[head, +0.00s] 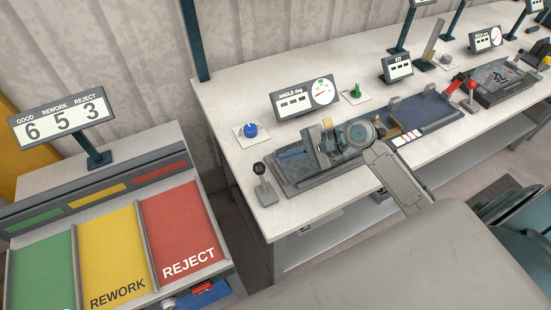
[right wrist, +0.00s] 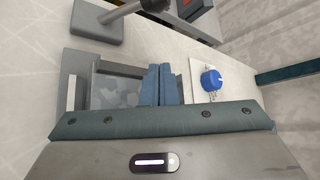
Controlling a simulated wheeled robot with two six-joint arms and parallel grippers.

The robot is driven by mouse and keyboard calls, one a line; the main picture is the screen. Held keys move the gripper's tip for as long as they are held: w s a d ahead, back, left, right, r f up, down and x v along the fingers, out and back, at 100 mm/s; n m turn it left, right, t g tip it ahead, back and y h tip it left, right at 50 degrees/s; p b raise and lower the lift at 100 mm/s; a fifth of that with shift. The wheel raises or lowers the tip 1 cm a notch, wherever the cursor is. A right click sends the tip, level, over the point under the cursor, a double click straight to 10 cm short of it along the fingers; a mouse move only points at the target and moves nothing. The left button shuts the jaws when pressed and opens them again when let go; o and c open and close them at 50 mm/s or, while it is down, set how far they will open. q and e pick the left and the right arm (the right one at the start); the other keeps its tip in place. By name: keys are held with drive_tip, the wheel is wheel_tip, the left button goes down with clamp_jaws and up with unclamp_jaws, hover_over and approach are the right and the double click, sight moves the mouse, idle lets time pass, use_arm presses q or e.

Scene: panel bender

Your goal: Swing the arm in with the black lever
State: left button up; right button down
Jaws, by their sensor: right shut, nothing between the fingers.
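The black lever (head: 259,168) has a black knob on a short stem and a grey base, at the left front of the bench. In the right wrist view its base (right wrist: 97,22) and stem are at the top left, with the knob at the top edge. The grey bender (head: 285,183) lies just right of the lever. My right gripper (head: 290,153) is over the bender, shut and empty, fingers pointing towards the lever side. Its blue fingers (right wrist: 158,70) are together in the wrist view, apart from the lever. My wrist hides much of the bender; I cannot make out its swinging arm.
A blue knob (head: 250,130) stands on a white plate behind the lever. The angle display (head: 304,98) shows dashes behind the bender. A green knob (head: 355,91) and a blue-topped fixture (head: 430,112) are farther right. The reject tray (head: 180,225) is left, across a gap.

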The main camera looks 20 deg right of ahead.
sight(262, 178)
drive_tip(key=a, duration=0.1)
drive_tip(key=a+p, duration=0.2)
drive_tip(key=shift+s+a+r, duration=0.25)
drive_tip(key=shift+a+r, duration=0.15)
drive_tip(key=shift+s+a+r+p, duration=0.1)
drive_tip(key=shift+s+a+p, duration=0.2)
drive_tip(key=shift+a, duration=0.1)
drive_tip(key=shift+w, duration=0.1)
